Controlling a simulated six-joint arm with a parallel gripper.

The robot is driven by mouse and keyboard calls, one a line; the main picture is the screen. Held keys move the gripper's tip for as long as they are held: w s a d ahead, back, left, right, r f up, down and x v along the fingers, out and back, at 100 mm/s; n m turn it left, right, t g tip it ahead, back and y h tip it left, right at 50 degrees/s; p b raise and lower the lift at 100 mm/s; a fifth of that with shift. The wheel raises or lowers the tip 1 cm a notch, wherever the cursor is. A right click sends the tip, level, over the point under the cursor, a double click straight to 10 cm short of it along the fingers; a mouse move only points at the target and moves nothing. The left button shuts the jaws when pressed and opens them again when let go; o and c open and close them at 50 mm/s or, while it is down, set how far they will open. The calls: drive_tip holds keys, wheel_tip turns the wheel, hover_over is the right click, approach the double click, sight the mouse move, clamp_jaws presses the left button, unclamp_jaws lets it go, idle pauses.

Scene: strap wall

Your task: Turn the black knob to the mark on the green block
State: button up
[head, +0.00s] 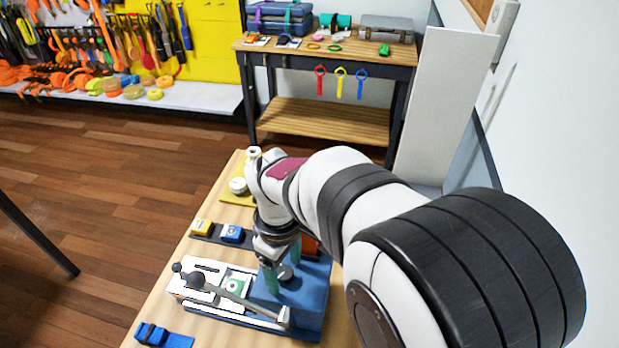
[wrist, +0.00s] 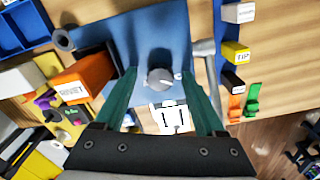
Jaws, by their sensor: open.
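A dark grey knob (wrist: 160,78) with a pale pointer line toward the right sits on a blue block (wrist: 150,35); in the head view the knob (head: 285,272) is partly hidden by my fingers. My gripper (wrist: 158,74) is open, its two green fingers on either side of the knob. I cannot tell if they touch it. In the head view my gripper (head: 283,266) points down over the blue block (head: 312,290). A white plate with dark marks (wrist: 172,118) lies beside the knob. A green square with a pale round spot (head: 234,286) shows beside the lever; I cannot tell if it is the green block.
A grey lever (head: 235,297) with a dark ball lies along the blue block's near-left side. An orange block labelled RIVET (wrist: 75,88) stands left of my fingers in the wrist view.

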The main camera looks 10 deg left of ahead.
clamp_jaws()
drive_tip(key=shift+m, duration=0.3)
drive_tip(key=m, duration=0.5)
drive_tip(key=shift+m, duration=0.3)
drive_tip(key=m, duration=0.5)
drive_tip(key=shift+a, duration=0.1)
drive_tip(key=shift+m, duration=0.4)
idle(0.3)
unclamp_jaws()
